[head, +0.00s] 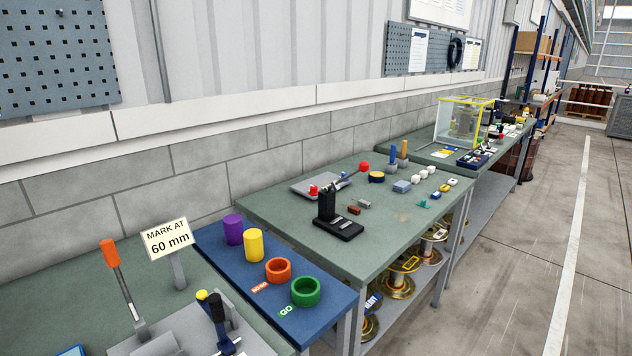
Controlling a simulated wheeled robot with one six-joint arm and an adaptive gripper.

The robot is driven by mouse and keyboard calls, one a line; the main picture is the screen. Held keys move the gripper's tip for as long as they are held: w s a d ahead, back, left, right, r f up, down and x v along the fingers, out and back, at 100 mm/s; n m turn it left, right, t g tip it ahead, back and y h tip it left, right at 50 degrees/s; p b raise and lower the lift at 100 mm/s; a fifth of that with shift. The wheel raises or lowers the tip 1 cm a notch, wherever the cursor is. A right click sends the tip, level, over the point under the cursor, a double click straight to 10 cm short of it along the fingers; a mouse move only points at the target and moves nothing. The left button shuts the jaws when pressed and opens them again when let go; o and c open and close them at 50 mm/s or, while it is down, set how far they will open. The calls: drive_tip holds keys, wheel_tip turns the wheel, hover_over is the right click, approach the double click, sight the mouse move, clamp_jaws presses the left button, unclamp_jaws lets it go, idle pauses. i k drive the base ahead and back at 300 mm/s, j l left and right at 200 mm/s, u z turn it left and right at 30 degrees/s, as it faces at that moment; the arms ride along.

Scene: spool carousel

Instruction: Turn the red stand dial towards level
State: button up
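A small red knob-like part (314,191) sits on a flat grey plate (300,184) at the back left of the middle green bench (262,222). It may be the red stand dial, but it is too small to tell its angle or markings. A second red part, a round ball (364,167), tops the lever of a black hand press (328,207) just in front of the plate. A small blue part (344,175) is beside the lever. My gripper is not in view.
A near bench holds an orange-handled lever (112,262), a "MARK AT 60 mm" sign (168,238) and a blue board (222,262) with coloured cylinders and rings. Gold spools (397,282) sit under the middle bench. A yellow-framed clear box (463,122) stands beyond. The right-hand floor (500,280) is clear.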

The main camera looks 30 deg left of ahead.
sight(313, 191)
drive_tip(key=i+l+u, duration=0.2)
drive_tip(key=i+u, duration=0.2)
drive_tip(key=i+l+u, duration=1.05)
drive_tip(key=l+u, duration=0.15)
drive_tip(key=l, duration=0.25)
drive_tip(key=k+l, duration=0.1)
drive_tip(key=l, duration=0.45)
drive_tip(key=k+l, duration=0.15)
drive_tip(key=l, duration=0.4)
drive_tip(key=k+l+z, duration=0.1)
drive_tip(key=l, duration=0.45)
drive_tip(key=k+l, duration=0.1)
drive_tip(key=l, duration=0.5)
